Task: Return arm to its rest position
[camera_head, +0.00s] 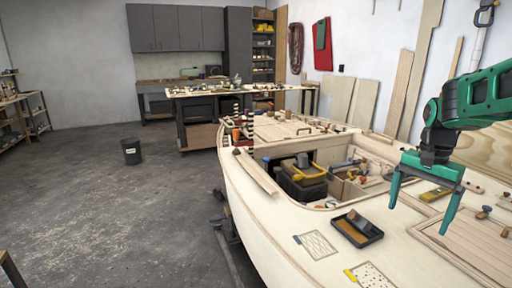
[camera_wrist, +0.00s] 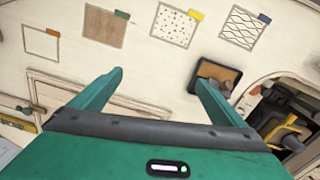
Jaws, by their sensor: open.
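My gripper (camera_head: 422,203) is green with a black and green wrist, and hangs over the right part of the plywood hull (camera_head: 285,238). Its two fingers are spread apart with nothing between them. In the wrist view my gripper (camera_wrist: 158,82) also shows open and empty, above the pale deck. The fingertips look raised above the deck; the exact gap cannot be told.
A dark tray (camera_head: 357,231) with an orange-brown inside lies on the deck left of my gripper. An open hatch holds a black toolbox (camera_head: 303,180) with a yellow handle. Marked patches lie along the deck edge. Open floor (camera_head: 110,215) lies left.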

